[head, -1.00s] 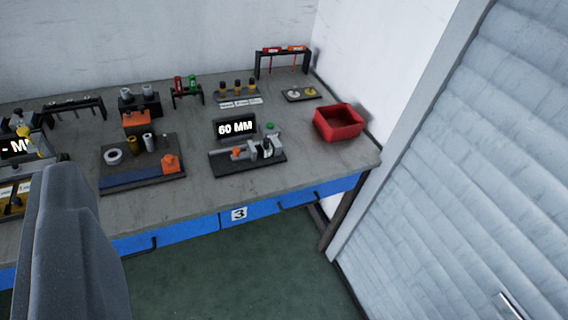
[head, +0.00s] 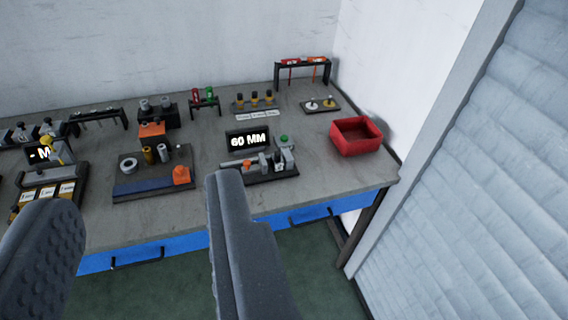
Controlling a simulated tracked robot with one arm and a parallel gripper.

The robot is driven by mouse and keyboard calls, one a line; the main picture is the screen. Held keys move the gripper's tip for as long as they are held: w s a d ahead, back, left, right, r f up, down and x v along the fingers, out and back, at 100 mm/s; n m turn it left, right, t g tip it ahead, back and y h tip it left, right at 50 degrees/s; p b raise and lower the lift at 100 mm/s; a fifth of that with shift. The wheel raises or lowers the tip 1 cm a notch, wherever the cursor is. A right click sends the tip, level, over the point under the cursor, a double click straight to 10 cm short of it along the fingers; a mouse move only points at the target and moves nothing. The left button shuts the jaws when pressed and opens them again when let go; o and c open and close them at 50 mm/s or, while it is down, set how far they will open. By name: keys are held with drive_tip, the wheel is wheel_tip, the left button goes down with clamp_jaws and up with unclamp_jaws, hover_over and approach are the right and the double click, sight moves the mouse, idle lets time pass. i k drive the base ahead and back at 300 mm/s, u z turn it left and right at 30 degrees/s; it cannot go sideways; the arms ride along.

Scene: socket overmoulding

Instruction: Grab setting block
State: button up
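My gripper (head: 142,205) is open and empty, its two grey fingers wide apart in the lower left foreground, in front of the bench. The bench (head: 150,215) is grey-topped with blue drawers. I cannot tell for sure which piece is the setting block. An orange block (head: 181,175) sits at the right of a dark board (head: 150,188) with a grey ring and upright cylinders. Another orange block (head: 151,129) is on a black stand behind it. A measuring fixture (head: 270,170) with a "60 MM" display (head: 247,140) stands to the right, partly hidden by my right finger.
A red bin (head: 356,137) sits at the bench's right end. A black rack (head: 303,68) with red and orange tools stands at the back. A second display (head: 50,155) and a tray are at left. Walls close off the back and right; green floor lies in front.

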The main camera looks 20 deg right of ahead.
sight(276, 162)
drive_tip(key=z, duration=0.05)
drive_tip(key=i, duration=1)
drive_tip(key=u, duration=0.05)
